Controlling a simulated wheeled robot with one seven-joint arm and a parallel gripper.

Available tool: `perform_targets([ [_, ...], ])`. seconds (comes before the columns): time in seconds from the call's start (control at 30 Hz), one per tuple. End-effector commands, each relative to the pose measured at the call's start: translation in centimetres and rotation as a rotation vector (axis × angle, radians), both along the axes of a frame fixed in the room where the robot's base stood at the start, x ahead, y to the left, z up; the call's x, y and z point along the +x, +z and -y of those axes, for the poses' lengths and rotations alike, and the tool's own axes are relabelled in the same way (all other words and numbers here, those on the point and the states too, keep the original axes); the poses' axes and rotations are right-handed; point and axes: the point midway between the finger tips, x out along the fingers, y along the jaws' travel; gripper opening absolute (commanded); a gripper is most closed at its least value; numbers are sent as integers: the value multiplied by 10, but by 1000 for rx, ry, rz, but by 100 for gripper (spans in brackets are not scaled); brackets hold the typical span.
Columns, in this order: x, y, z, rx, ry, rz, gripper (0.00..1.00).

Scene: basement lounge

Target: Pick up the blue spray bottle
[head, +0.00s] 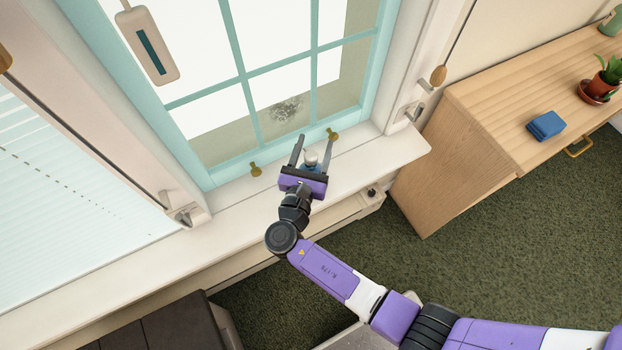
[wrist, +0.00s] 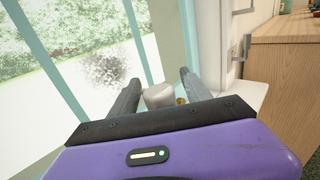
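The blue spray bottle (head: 310,167) stands on the white window sill (head: 372,158). I see mainly its pale grey-white top and a bit of blue, and the rest is hidden by my gripper. My gripper (head: 312,145) is open, with one finger on each side of the bottle and a gap showing beside it. In the wrist view the bottle's pale top (wrist: 158,95) sits between the two dark fingers of my gripper (wrist: 160,80), and the purple gripper body hides what lies below.
The teal-framed window (head: 240,75) rises just behind the sill, with brass latches (head: 255,169) at its foot. A wooden cabinet (head: 480,120) to the right bears a blue folded item (head: 546,125) and a potted plant (head: 606,78).

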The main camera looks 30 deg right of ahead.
Motion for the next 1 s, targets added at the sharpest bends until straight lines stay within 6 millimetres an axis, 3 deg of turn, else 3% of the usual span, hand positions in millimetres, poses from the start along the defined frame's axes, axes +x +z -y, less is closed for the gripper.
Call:
perform_targets([
  [0.03, 0, 0, 0, 0, 0, 0, 45],
  [0.27, 0, 0, 0, 0, 0, 0, 0],
  [1.0, 0, 0, 0, 0, 0, 0, 0],
])
